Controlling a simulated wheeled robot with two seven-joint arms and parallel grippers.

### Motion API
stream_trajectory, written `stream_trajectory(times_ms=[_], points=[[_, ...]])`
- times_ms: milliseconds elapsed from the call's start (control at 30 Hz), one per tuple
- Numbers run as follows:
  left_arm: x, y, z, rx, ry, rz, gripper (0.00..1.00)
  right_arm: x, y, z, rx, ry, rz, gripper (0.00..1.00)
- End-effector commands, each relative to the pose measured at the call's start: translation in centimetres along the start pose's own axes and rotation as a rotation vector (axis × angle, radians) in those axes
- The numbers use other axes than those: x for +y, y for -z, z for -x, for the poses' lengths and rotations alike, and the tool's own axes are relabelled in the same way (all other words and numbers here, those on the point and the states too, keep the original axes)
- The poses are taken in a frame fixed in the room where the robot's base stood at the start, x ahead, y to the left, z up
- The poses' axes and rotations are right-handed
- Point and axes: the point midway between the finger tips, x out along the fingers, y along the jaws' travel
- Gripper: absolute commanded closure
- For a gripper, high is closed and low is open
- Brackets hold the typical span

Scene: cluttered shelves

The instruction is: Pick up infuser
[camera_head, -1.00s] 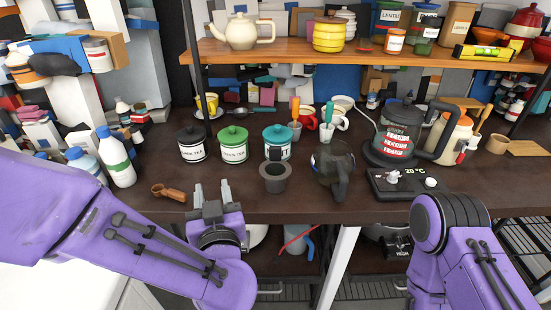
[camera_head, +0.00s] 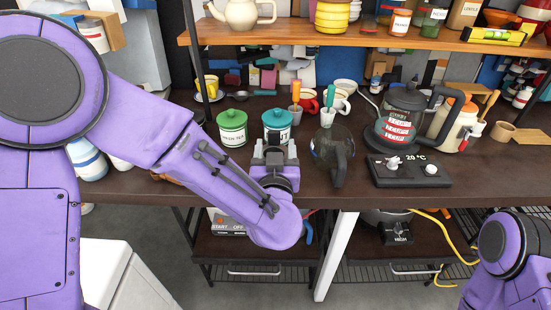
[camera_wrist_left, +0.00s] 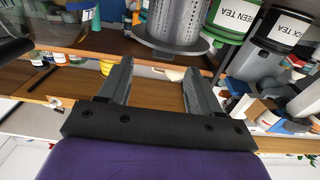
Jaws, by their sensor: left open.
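The infuser (camera_wrist_left: 178,28) is a grey perforated metal cup with a wide rim, at the top of the left wrist view. In the head view my left gripper hides it, in front of the teal-lidded jar (camera_head: 277,124). My left gripper (camera_head: 275,150) is at the front of the counter. In the left wrist view its two fingers (camera_wrist_left: 158,70) are apart with nothing between them, and the infuser lies just beyond the tips. My right gripper is out of view; only part of my right arm shows at lower right.
On the counter (camera_head: 300,186), a green-lidded tea jar (camera_head: 232,130) stands left of the teal one. A dark glass pitcher (camera_head: 332,152) stands close on the right, then a kettle (camera_head: 398,120) and a control panel (camera_head: 410,172). A shelf (camera_head: 370,39) runs above.

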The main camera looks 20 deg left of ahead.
Motion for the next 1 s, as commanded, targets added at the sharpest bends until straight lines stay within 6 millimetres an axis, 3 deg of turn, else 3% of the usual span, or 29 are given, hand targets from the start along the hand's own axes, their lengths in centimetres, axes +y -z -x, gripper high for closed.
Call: stream_trajectory(times_ms=[200,467,500,700,1000], points=[[-0.6,-0.2,-3.8,-0.001,0.002,0.003,0.36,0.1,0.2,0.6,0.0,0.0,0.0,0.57],[-0.5,-0.2,-4.6,0.002,0.0,0.0,0.36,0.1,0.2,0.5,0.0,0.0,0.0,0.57],[-0.5,-0.2,-4.6,0.001,0.0,0.0,0.39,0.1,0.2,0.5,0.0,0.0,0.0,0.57],[-0.5,-0.2,-4.5,0.001,0.0,0.0,1.0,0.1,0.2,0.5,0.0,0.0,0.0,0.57],[-0.6,0.0,-4.5,0.002,0.001,0.001,1.0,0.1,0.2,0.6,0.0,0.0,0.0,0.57]])
